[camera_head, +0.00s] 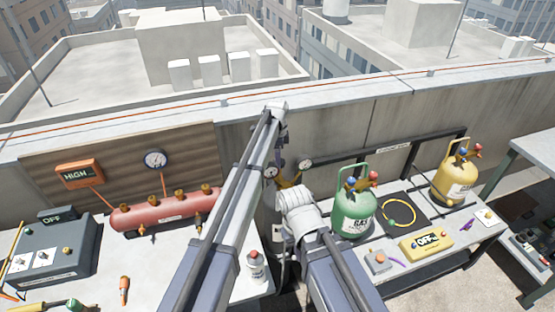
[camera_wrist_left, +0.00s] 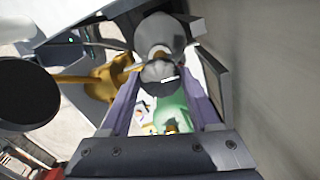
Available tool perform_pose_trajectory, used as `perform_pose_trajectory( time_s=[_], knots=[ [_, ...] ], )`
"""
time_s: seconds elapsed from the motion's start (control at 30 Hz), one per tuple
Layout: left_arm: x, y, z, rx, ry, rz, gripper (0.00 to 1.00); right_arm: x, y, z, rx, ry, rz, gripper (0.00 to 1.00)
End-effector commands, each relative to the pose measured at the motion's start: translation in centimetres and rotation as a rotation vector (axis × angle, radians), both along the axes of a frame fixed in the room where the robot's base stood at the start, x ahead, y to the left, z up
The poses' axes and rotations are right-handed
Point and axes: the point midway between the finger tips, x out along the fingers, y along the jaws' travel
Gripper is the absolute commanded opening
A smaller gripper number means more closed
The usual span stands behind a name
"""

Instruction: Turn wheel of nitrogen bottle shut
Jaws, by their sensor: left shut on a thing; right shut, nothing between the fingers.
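The nitrogen bottle's brass regulator (camera_head: 288,182) shows below my left gripper in the head view, with a gauge (camera_head: 270,172) on one side and a second gauge (camera_head: 305,163) on the other. The bottle is mostly hidden by my arms. My left gripper (camera_head: 283,138) is above the regulator, pointing down. In the left wrist view, its purple fingers (camera_wrist_left: 160,92) are on either side of a grey rounded wheel (camera_wrist_left: 159,71) and shut on it. The brass regulator also shows there (camera_wrist_left: 103,78). My right wrist (camera_head: 300,208) is lower, in front of the bottle; its fingertips are hardly visible.
A parapet wall (camera_head: 395,123) stands close behind. A green cylinder (camera_head: 353,213) and a yellow cylinder (camera_head: 456,180) stand on the right bench. A red tank (camera_head: 165,210) is on the left bench. A small white bottle (camera_head: 255,266) stands near my left arm.

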Motion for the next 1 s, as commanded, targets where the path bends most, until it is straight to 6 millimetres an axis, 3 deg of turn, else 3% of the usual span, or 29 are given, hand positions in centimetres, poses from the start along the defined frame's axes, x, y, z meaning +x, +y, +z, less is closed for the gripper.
perform_pose_trajectory(
  time_s=[0.3,0.33,0.6,1.0],
  knots=[
    [-0.04,-0.02,-0.01,0.0,0.001,-0.005,0.07,0.0,0.0,-0.01,0.0,0.0,0.0,0.0],
    [-0.04,-0.02,-0.01,0.0,0.001,-0.005,0.64,0.0,0.0,-0.01,0.0,0.0,0.0,0.0],
    [-0.03,-0.03,0.0,0.0,0.0,-0.003,0.93,0.0,0.0,0.0,0.0,0.0,0.0,0.0],
    [-0.01,-0.02,0.56,0.0,0.0,-0.002,0.93,0.0,0.0,0.56,0.0,0.0,0.0,0.0]
  ],
)
